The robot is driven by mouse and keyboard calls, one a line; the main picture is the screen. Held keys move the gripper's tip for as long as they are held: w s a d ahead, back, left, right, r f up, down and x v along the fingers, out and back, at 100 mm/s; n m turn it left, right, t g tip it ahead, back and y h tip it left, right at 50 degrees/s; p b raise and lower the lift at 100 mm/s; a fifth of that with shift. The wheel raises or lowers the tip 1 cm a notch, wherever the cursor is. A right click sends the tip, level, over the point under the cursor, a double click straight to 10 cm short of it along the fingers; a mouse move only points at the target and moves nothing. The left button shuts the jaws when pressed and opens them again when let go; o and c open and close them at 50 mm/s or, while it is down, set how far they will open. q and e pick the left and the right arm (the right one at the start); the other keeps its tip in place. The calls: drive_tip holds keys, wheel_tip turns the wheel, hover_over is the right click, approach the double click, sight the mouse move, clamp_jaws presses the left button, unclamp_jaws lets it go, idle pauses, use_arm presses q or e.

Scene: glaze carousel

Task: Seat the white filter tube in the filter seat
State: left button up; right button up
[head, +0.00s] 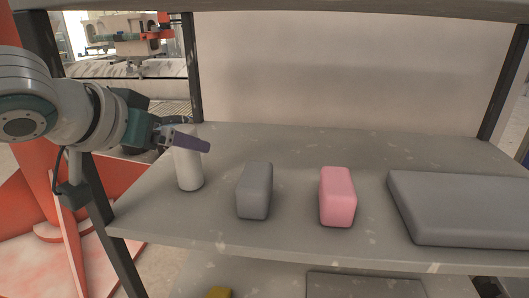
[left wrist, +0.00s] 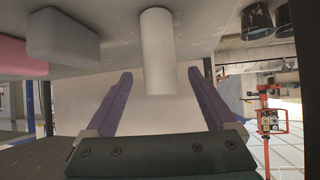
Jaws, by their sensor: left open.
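The white filter tube (head: 188,171) stands upright on the shelf at its left end in the head view. It also shows in the left wrist view (left wrist: 157,50), ahead of and between the two purple fingers. My left gripper (head: 190,141) is at the upper part of the tube, and its near finger covers some of it in the head view. In the left wrist view the fingers of my left gripper (left wrist: 160,75) are spread wide and empty, with a gap on each side of the tube. I cannot make out the filter seat. My right gripper is not in view.
A grey block (head: 254,190) stands right of the tube, then a pink block (head: 338,197) and a large grey slab (head: 460,208) on the same shelf (head: 295,150). Dark posts frame the shelf. A lower shelf holds a yellow thing (head: 220,293), partly cut off.

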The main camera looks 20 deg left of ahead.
use_arm(q)
drive_tip(key=shift+w+f, duration=0.2)
drive_tip(key=shift+w, duration=0.1)
drive_tip(key=shift+c, duration=0.2)
clamp_jaws()
idle(0.3)
